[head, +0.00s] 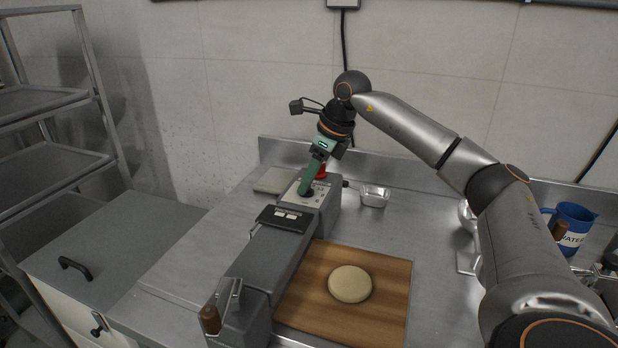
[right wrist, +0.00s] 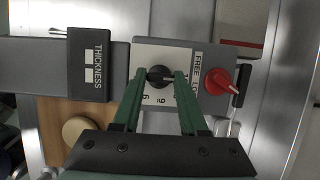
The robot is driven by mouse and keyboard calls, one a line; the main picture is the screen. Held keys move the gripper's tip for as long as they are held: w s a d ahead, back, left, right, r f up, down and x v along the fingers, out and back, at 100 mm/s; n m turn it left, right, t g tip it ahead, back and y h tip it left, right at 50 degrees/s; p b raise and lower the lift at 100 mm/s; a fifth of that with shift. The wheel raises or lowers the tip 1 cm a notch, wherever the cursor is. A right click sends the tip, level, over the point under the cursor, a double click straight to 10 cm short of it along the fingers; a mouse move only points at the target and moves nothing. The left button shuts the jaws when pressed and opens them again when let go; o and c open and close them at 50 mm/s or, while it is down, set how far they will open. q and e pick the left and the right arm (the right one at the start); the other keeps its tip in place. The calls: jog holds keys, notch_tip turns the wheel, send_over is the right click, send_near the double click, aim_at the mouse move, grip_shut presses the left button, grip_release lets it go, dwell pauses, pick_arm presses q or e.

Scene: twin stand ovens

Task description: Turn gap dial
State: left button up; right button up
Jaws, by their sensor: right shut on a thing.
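The gap dial (right wrist: 157,77) is a black knob on a pale numbered plate at the end of a grey dough roller machine (head: 262,270). In the right wrist view, the green fingers of my right gripper (right wrist: 160,82) stand on both sides of the dial and are shut on it. In the head view, my right gripper (head: 308,190) reaches down onto the machine's far end, and its fingers partly hide the dial. A red lever knob (right wrist: 219,81) sits beside the dial plate, next to a "FREE" label. My left gripper is not in view.
A wooden board (head: 385,310) with a round dough disc (head: 350,284) lies right of the machine. A small metal tin (head: 375,196) and a blue jug (head: 570,228) stand on the steel counter. A black "THICKNESS" display (head: 285,217) sits on the machine. A rack (head: 50,110) stands left.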

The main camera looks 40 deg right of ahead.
grip_shut()
jog(key=shift+a+r+m+h+p, duration=0.15)
jog(key=shift+m+h+p, duration=0.35)
jog(key=shift+m+p, duration=0.75)
jog(key=shift+m+t+h, duration=0.3)
jog(key=shift+m, duration=0.75)
jog(key=shift+m+h+p, duration=0.5)
jog(key=shift+m+p, duration=0.05)
jog(key=shift+m, duration=0.95)
